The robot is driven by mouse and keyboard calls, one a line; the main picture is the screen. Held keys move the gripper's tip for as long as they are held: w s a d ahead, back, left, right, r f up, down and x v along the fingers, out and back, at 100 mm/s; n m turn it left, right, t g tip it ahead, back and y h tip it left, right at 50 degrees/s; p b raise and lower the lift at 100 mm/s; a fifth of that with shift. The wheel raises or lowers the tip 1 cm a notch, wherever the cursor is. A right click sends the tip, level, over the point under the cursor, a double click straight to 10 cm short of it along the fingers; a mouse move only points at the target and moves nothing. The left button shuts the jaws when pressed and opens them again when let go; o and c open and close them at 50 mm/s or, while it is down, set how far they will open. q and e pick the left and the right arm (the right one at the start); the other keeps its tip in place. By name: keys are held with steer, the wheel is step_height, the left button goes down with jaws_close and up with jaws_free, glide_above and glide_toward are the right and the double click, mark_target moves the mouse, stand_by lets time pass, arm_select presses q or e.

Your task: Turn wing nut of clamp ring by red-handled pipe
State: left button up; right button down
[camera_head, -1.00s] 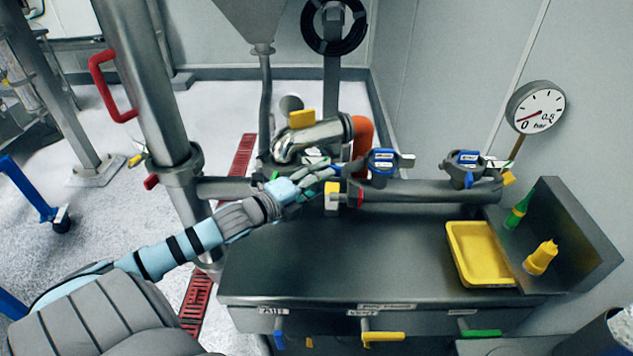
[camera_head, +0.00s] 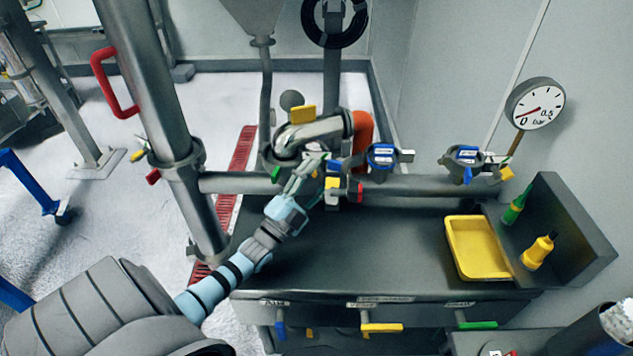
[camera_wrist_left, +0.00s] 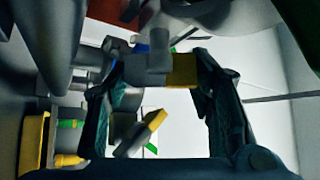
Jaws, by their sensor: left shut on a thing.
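The red-handled pipe (camera_head: 160,100) stands upright at the left in the head view. A clamp ring (camera_head: 180,157) sits round it, with a small yellow piece (camera_head: 138,155) and a red piece (camera_head: 153,177) sticking out. My left gripper (camera_head: 322,165) is away from that ring, at the fittings on the middle of the horizontal pipe. It is shut on a grey-and-yellow fitting (camera_wrist_left: 182,70) between its fingers in the left wrist view. Whether this is a wing nut is hard to tell, as the fingers partly hide it. My right gripper is out of view.
Two blue-marked valves (camera_head: 382,155) (camera_head: 465,160) sit along the horizontal pipe (camera_head: 425,186). A steel elbow with an orange part (camera_head: 364,138) is close behind my gripper. A yellow tray (camera_head: 478,248) and two bottles stand right. The dark bench top (camera_head: 365,255) is mostly clear.

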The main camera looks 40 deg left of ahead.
arm_select(q)
steer(key=shift+f+n+t+y+b, duration=0.1)
steer(key=shift+n+t+y+b, duration=0.45)
steer(key=shift+n, duration=0.45)
steer(key=shift+y, duration=0.25)
steer(key=o, duration=1.2)
steer(key=s, duration=0.5)
steer(key=s+f, duration=0.1)
steer(key=s, duration=0.8)
steer(key=shift+s+d+f, duration=0.1)
steer(key=shift+s+f, duration=0.05)
steer(key=shift+s, duration=0.15)
